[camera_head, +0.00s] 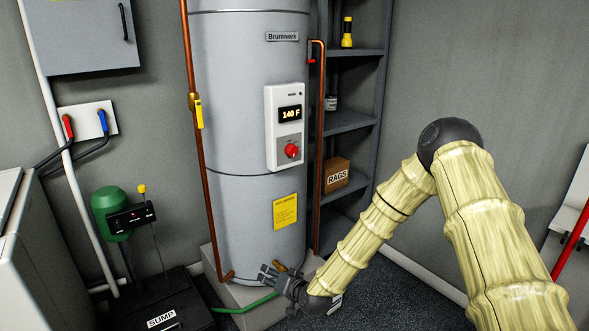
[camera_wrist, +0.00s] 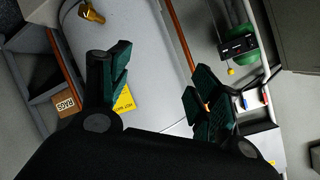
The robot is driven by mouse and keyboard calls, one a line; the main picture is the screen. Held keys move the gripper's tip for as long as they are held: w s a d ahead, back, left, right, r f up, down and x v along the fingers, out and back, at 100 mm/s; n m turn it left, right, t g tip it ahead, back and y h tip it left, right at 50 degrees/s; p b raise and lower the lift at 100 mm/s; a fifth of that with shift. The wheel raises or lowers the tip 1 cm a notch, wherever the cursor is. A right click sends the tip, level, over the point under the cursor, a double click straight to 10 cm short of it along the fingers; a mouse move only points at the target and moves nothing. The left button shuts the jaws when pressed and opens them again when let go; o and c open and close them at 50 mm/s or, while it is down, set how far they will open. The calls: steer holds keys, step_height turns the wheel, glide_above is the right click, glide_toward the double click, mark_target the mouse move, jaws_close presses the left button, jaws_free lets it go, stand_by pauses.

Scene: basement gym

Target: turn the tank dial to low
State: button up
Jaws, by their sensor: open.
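The tank (camera_head: 232,110) is a tall grey cylinder labelled Brumwerk. A white control panel (camera_head: 271,135) on its front shows 140 F on a black display (camera_head: 290,114). The red dial (camera_head: 291,150) sits below the display; its setting marks are too small to read. My gripper (camera_head: 270,272) is low by the foot of the tank, well below the dial and slightly left of it. In the wrist view my gripper (camera_wrist: 157,85) has its two dark green fingers spread with nothing between them. The tank (camera_wrist: 150,50) fills the background there, and the dial does not show.
Copper pipes run down the tank's left side (camera_head: 196,155) and right side (camera_head: 319,140). A shelf (camera_head: 350,123) holding a RAGS box (camera_head: 336,174) stands right. A green sump pump (camera_head: 110,208) is left. A yellow label (camera_head: 285,212) is below the panel. Dark floor is clear at right.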

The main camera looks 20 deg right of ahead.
steer(key=w+d+r+m+t+b, duration=0.2)
steer(key=w+d+r+t+b, duration=0.3)
steer(key=w+r, duration=0.55)
steer(key=m+t+h, duration=0.2)
steer(key=t+h, duration=0.1)
steer(key=t, duration=0.1)
glide_toward(293, 153)
steer(key=x, duration=0.9)
steer(key=shift+b, duration=0.4)
steer(key=shift+c, duration=0.5)
steer(key=c, duration=0.9)
